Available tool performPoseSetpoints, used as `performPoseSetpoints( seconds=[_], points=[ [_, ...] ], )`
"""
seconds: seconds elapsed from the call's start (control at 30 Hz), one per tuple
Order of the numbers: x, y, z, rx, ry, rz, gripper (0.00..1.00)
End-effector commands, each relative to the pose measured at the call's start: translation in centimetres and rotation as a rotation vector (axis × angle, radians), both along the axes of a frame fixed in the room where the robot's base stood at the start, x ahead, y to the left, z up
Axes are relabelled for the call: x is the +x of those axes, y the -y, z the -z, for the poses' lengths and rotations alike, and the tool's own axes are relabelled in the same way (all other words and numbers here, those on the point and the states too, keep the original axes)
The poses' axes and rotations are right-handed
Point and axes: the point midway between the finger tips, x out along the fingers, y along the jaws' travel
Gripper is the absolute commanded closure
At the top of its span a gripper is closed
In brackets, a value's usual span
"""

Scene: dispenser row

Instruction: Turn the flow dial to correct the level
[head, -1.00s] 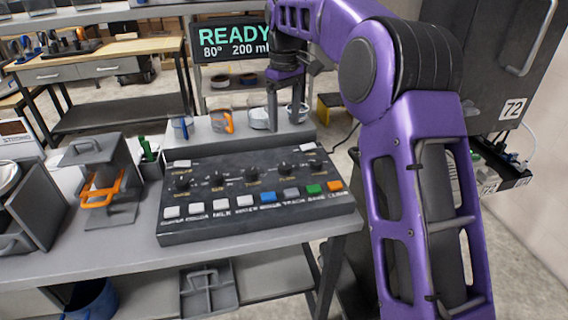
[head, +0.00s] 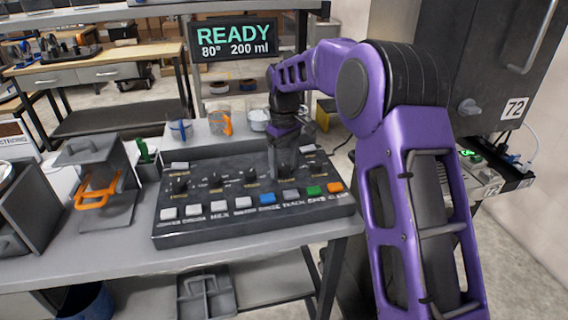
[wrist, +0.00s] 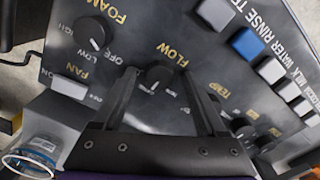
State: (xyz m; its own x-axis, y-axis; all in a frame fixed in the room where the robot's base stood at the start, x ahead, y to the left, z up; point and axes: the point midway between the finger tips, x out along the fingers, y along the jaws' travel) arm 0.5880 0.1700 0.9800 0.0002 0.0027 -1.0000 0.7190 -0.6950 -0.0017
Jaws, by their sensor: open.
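The flow dial (wrist: 158,78) is a black knob with a white pointer mark, under the yellow FLOW label in the wrist view. It sits on the dark control panel (head: 235,228). My gripper (wrist: 160,73) is open, one finger on each side of the dial, with visible gaps. In the head view my gripper (head: 285,175) is low over the panel's right half and hides the flow dial. The display (head: 233,40) reads READY, 80° and 200 ml.
The foam dial (wrist: 93,33) and temp dial (wrist: 245,133) flank the flow dial. A row of coloured buttons, including a blue one (head: 267,197), lines the panel's front. Cups, including an orange-handled one (head: 220,124), stand on the ledge behind.

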Motion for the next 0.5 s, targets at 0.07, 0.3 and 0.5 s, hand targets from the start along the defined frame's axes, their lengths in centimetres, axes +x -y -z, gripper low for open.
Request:
performPoseSetpoints(
  seconds=[0.07,0.3,0.5],
  points=[
    [0.0,0.0,-0.02,0.0,0.0,0.0,0.26],
    [0.0,-0.01,-0.05,0.0,0.0,0.0,0.69],
    [-0.01,-0.02,-0.06,0.0,0.0,0.0,1.0]
  ],
)
